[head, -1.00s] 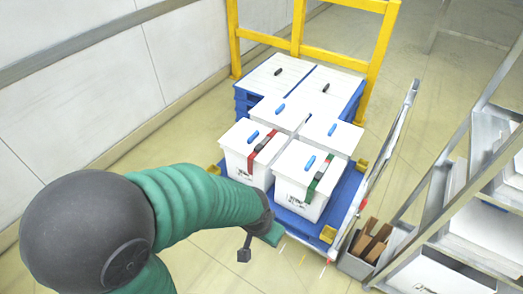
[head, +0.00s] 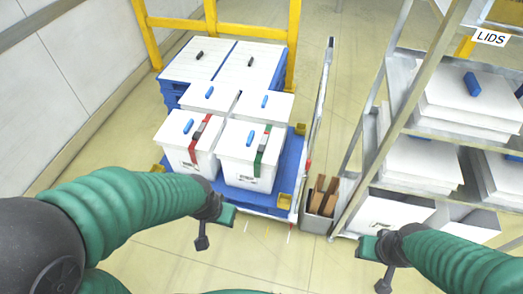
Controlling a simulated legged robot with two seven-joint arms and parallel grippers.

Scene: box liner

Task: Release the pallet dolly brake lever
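The blue pallet dolly (head: 271,195) stands in the middle with yellow corner blocks and several white boxes on it. A small red part (head: 308,166) shows at its right side, beside a long pale rail (head: 320,110); I cannot tell whether it is the brake lever. My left gripper (head: 228,215) is just in front of the dolly's front edge in the picture, apparently holding nothing. My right gripper (head: 368,248) is at the lower right, right of the dolly and in front of the shelf rack. Their finger openings are too small to judge.
A grey bin (head: 317,221) with brown pieces stands right of the dolly's front corner. A metal rack (head: 372,140) with white lids and boxes fills the right. A yellow rail frame (head: 294,45) stands behind the dolly. The floor in front is clear.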

